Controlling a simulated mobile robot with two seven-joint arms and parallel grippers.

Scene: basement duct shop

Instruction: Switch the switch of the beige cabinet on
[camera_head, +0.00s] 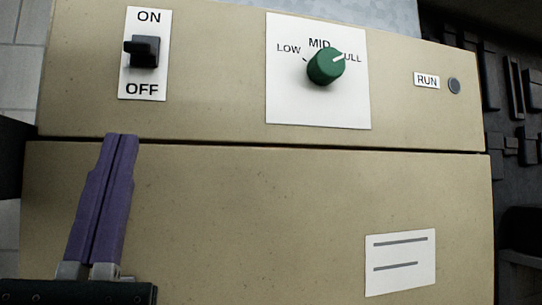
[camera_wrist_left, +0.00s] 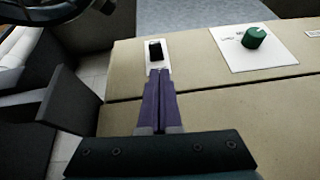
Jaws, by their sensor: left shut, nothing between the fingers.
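The beige cabinet (camera_head: 220,210) fills most of the head view. Its black switch (camera_head: 145,51) sits on a white plate at the upper left, between the words ON above and OFF below. I cannot tell for sure which way the lever is set. The switch also shows in the left wrist view (camera_wrist_left: 155,50), just beyond the fingertips. My left gripper (camera_head: 121,138), with purple fingers, is shut and empty. Its tips appear just below the switch plate, near the seam of the cabinet front, and apart from the lever. My right gripper is not in view.
A green knob (camera_head: 325,66) on a white plate has its white mark toward FULL. A RUN label (camera_head: 427,81) and a small dark round button (camera_head: 454,86) are at the right. A lined white label (camera_head: 400,262) is on the lower panel. Dark objects stand beyond the cabinet's right edge.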

